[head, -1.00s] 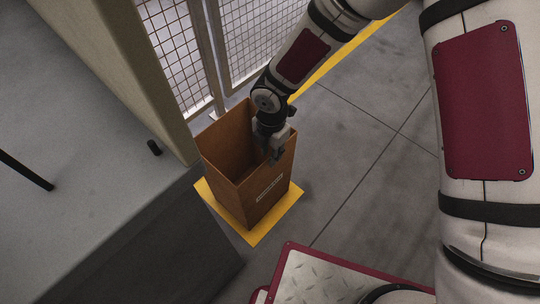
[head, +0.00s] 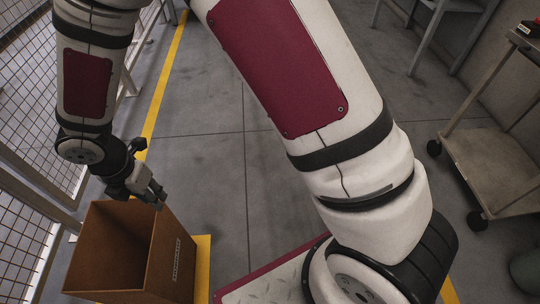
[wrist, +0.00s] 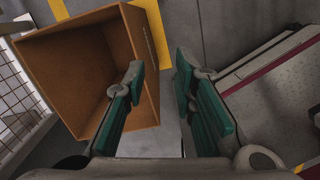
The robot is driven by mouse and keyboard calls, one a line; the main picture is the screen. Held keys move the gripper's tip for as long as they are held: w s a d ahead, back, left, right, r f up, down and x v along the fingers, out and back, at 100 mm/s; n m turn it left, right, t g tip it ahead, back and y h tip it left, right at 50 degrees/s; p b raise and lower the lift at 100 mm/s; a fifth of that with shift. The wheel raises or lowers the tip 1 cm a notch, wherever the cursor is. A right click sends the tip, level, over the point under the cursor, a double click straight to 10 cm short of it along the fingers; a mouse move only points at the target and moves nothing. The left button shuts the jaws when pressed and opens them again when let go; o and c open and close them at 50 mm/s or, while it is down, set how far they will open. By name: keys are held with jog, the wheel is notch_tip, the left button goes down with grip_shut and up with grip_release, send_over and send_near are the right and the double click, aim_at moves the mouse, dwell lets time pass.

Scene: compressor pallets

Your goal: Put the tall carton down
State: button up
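The tall carton (head: 172,265) is a brown open-topped box standing upright on a yellow floor marking (head: 203,262), at the lower left of the head view. It looks empty. My gripper (head: 159,199) is at the far right part of its rim in the head view. In the wrist view my gripper (wrist: 160,72) is open, with a clear gap between its green-padded fingers and nothing gripped. The left finger overlaps the carton (wrist: 72,65) in the picture, and the right finger shows over floor outside it. Whether a finger touches the carton cannot be told.
A wire mesh fence (head: 25,235) stands close on the carton's left. A yellow line (head: 163,85) runs along the floor beyond. A wheeled cart (head: 490,165) stands at right. Grey floor (head: 215,160) between is clear.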

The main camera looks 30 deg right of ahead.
jog(key=s+d+r+m+h, duration=0.35)
jog(key=d+r+m, duration=0.95)
jog(key=d+r, duration=0.7)
jog(key=s+d+r+m+y, duration=0.1)
jog(key=s+d+m, duration=0.1)
jog(key=s+m, duration=0.3)
jog(key=s+d+r+m+y, duration=0.2)
jog(key=s+m, duration=0.3)
jog(key=s, duration=0.4)
jog(key=s+d+r+m+y, duration=0.1)
jog(key=s+d+r+m, duration=0.1)
jog(key=s+m, duration=0.3)
jog(key=s+d, duration=0.1)
jog(key=s, duration=0.2)
jog(key=shift+d+r+m, duration=0.25)
jog(key=shift+d+m, duration=0.1)
jog(key=shift+m, duration=0.05)
jog(key=shift+g, duration=0.3)
